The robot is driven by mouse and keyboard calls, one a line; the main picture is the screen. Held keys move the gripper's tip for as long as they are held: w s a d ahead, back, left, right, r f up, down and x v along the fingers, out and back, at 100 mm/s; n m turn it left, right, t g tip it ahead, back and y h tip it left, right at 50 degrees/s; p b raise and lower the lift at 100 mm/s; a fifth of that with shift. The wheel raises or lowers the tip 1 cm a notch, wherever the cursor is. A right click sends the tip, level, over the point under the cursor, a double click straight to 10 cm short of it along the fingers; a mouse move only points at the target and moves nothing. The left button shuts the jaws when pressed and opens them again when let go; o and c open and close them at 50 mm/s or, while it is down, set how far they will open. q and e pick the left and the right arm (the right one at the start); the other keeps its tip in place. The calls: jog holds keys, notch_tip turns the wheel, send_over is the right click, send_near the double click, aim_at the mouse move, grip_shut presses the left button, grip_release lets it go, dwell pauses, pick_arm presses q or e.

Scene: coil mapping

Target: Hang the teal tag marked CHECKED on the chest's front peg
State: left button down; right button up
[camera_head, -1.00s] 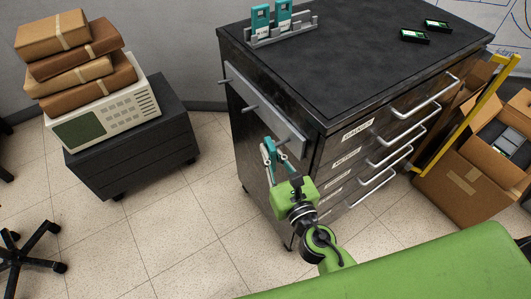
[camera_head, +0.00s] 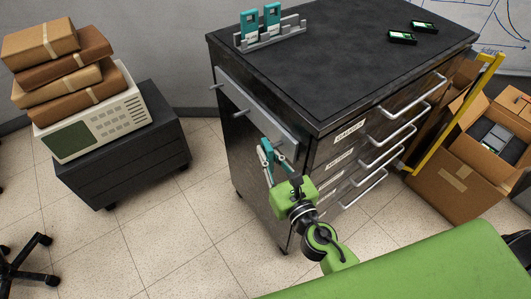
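The dark chest (camera_head: 262,180) stands in the middle, with a grey rail (camera_head: 252,109) along its left side. Thin pegs stick out of the rail, one at the far end (camera_head: 215,87) and one near its middle (camera_head: 241,113). My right gripper (camera_head: 271,160) is at the rail's near end, in front of the chest's side. It appears shut on a teal tag (camera_head: 267,146), seen nearly edge-on, so its marking is not readable. The nearest peg is hard to make out behind the fingers; I cannot tell whether the tag touches it. My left gripper is out of view.
Two more teal tags (camera_head: 248,24) stand in a grey rack (camera_head: 272,39) on the chest top. Two small dark devices (camera_head: 402,38) lie there too. Boxes (camera_head: 455,185) and a yellow frame (camera_head: 455,115) are at right. A low cabinet (camera_head: 125,165) with stacked parcels stands left; floor between is clear.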

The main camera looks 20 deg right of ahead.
jog(key=o, duration=0.3)
jog(key=shift+w+d+r+h, duration=0.15)
jog(key=shift+w+d+r, duration=0.1)
jog(key=shift+d, duration=0.25)
jog(key=shift+w+d+r+h, duration=0.1)
jog(key=shift+d+r+h, duration=0.1)
jog(key=shift+d, duration=0.25)
jog(key=shift+o, duration=0.2)
jog(key=shift+d, duration=0.15)
jog(key=shift+s+f, duration=0.15)
jog(key=shift+s, duration=0.1)
jog(key=s, duration=0.7)
jog(key=shift+s+f, duration=0.3)
jog(key=shift+s, duration=0.1)
